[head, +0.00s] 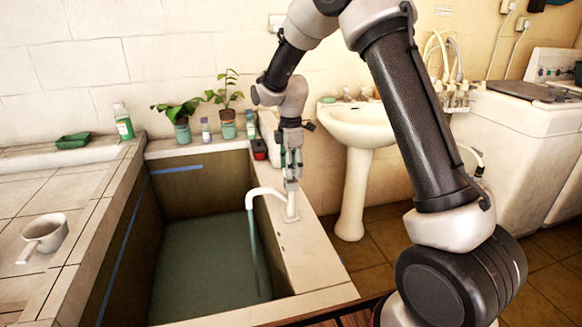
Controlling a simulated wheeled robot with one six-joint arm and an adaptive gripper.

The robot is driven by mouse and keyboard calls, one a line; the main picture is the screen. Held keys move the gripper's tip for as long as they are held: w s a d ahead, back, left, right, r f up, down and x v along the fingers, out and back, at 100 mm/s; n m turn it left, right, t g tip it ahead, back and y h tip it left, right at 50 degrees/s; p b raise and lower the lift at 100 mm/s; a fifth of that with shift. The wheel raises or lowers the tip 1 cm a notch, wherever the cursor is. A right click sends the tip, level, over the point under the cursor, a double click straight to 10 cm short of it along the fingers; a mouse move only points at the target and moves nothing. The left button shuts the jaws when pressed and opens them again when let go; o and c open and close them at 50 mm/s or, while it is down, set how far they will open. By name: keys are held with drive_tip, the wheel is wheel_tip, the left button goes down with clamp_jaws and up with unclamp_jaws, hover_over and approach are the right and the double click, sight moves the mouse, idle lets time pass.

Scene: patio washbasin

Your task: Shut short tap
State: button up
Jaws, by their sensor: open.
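The short white tap (267,194) stands on the right rim of the sunken basin (316,243), with its curved spout pointing left over the basin. A thin stream of water (253,240) runs from the spout down into the green water below. My gripper (291,183) points down right above the tap's upright post. Its fingers are open around or just above the top of the tap; I cannot tell whether they touch it. The tap's handle is mostly hidden by the fingers.
Potted plants (182,132) and bottles stand on the back ledge. A white pedestal sink (358,128) is to the right, behind my arm. A white dipper (44,234) sits on the left tiled counter, which is otherwise largely clear. A washing machine (530,125) stands far right.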

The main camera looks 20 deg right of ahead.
drive_tip(key=c, duration=1)
drive_tip(key=shift+m, duration=0.4)
drive_tip(key=m, duration=0.8)
drive_tip(key=shift+m, duration=0.3)
drive_tip(key=m, duration=0.4)
drive_tip(key=shift+m, duration=2.2)
